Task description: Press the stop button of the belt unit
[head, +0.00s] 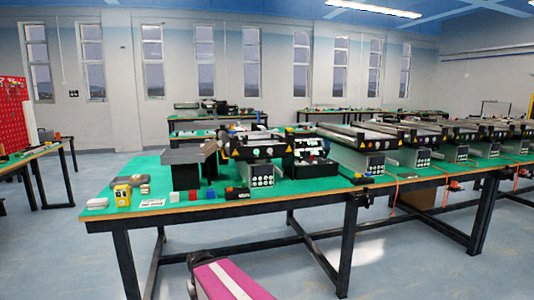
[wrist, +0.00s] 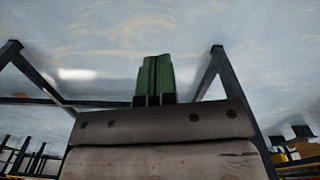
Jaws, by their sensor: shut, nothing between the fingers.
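Several belt units stand in a row on the green-topped table in the head view. The nearest-left belt unit (head: 258,151) has a dark frame with yellow warning triangles and a control box (head: 262,175) with several pale round buttons facing me. The buttons are too small to tell which one is the stop button. My gripper (wrist: 156,62) shows in the wrist view with its green fingers together, shut and empty, over the floor and apart from any button. I cannot make out its fingers in the head view. The wrist view shows no belt unit clearly.
The table (head: 224,211) has dark legs. Near its front left lie a yellow device (head: 122,195), a white box (head: 97,203), a red cube (head: 193,195) and a blue cube (head: 210,193). A grey-topped stand (head: 187,156) is left of the unit.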

